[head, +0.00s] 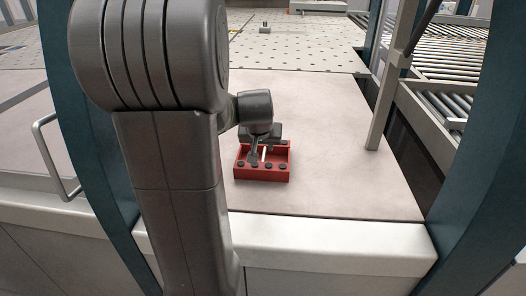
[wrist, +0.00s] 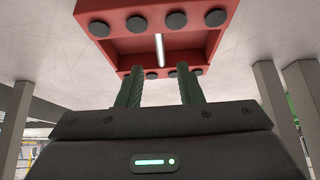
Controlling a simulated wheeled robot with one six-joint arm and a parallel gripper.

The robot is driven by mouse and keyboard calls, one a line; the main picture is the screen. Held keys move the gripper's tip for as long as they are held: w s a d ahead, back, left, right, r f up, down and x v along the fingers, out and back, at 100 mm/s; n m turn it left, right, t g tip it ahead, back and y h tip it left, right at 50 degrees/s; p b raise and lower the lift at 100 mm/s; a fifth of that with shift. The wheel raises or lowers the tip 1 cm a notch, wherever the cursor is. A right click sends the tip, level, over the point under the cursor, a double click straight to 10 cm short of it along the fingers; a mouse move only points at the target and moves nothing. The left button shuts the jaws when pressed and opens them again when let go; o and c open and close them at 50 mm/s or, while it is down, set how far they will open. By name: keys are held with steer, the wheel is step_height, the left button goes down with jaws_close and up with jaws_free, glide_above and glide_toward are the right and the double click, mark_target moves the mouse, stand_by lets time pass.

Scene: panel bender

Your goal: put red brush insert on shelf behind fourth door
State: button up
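The red brush insert (head: 264,175) is a shallow red box with several round black pads along its near edge. It sits on the pale table surface in the head view. It also shows at the top of the wrist view (wrist: 110,45), with a thin white bar across its inside. My gripper (head: 257,156) is at the insert in the head view, partly hidden by my own wrist. In the wrist view its two green fingers (wrist: 159,80) stand apart, on either side of the white bar's line, with a clear gap. Contact with the insert cannot be told.
The pale table (head: 345,165) is clear to the right of the insert. A perforated plate surface (head: 320,45) lies behind. A roller conveyor (head: 450,90) and a grey post (head: 388,100) stand at right. A grey handle (head: 45,150) is at left. No shelf doors are clearly identifiable.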

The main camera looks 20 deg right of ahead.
steer(key=shift+v, duration=2.5)
